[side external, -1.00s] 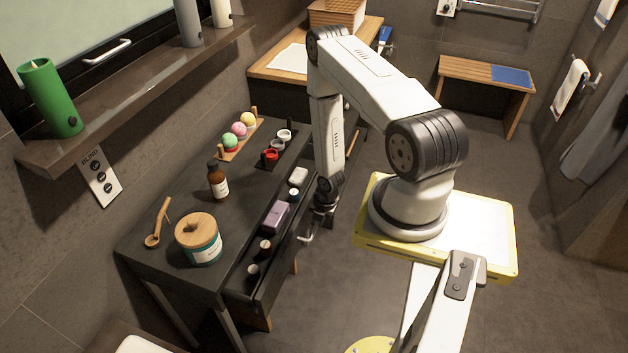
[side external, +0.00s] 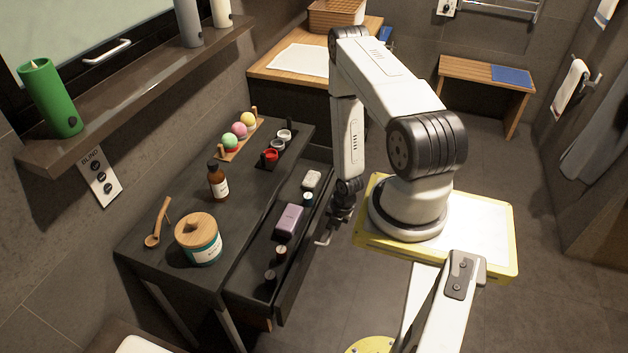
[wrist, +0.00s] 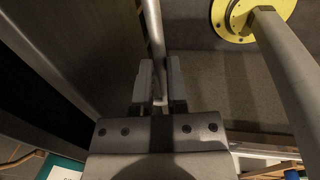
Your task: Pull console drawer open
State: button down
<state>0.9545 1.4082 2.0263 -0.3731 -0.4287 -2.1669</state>
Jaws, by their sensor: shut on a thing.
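The dark console drawer (side external: 262,262) stands well out from the front of the dark console (side external: 170,222). Its inside is in plain view. A pale bar handle (side external: 324,238) is on the drawer's front, and it also shows in the wrist view (wrist: 154,30). My gripper (wrist: 158,85) is shut on the handle, with the bar passing between its two fingers. In the side view my gripper (side external: 338,218) is at the drawer front, and its fingertips are small and hard to make out.
The drawer holds a purple box (side external: 289,220), a white soap-like item (side external: 312,179) and several small bottles. On the console top stand a teal jar (side external: 203,250), a brown bottle (side external: 218,183) and coloured balls (side external: 239,130). Open floor (side external: 340,300) lies in front of the drawer.

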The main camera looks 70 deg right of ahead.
jog(key=shift+d, duration=0.1)
jog(key=c, duration=0.6)
grip_release()
jog(key=shift+c, duration=0.2)
jog(key=shift+r, duration=0.1)
notch_tip(320, 180, up, 8)
jog(key=s, duration=0.1)
jog(key=shift+s+f, duration=0.2)
jog(key=shift+f, duration=0.05)
jog(key=shift+c, duration=0.3)
